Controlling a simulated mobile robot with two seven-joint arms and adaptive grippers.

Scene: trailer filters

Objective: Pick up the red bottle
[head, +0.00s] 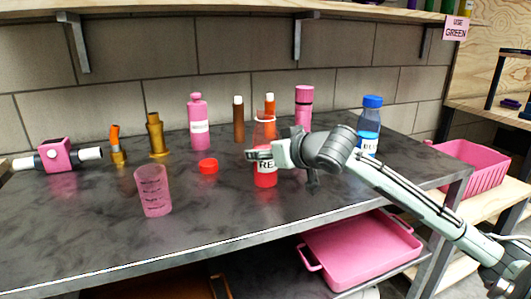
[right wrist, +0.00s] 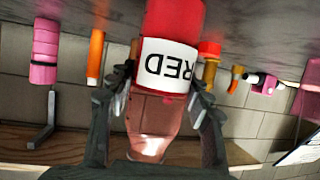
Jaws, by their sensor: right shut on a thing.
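The red bottle (head: 265,180) is clear at the top and red below, with a white label reading RED. It is upright on or just above the grey table; I cannot tell whether its base touches. My right gripper (head: 262,155) comes from the right and is shut around its middle. In the right wrist view the bottle (right wrist: 172,22) appears upside down between both fingers of the gripper (right wrist: 163,88). A red cap (head: 208,166) lies on the table left of the bottle. My left gripper is not in view.
A pink measuring cup (head: 153,190) stands front left. Behind are a pink bottle (head: 198,122), orange-brown tubes (head: 239,120) and a pink cylinder (head: 304,108). A blue bottle (head: 369,125) stands right, beyond my arm. A pink tray (head: 360,250) is on the lower shelf.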

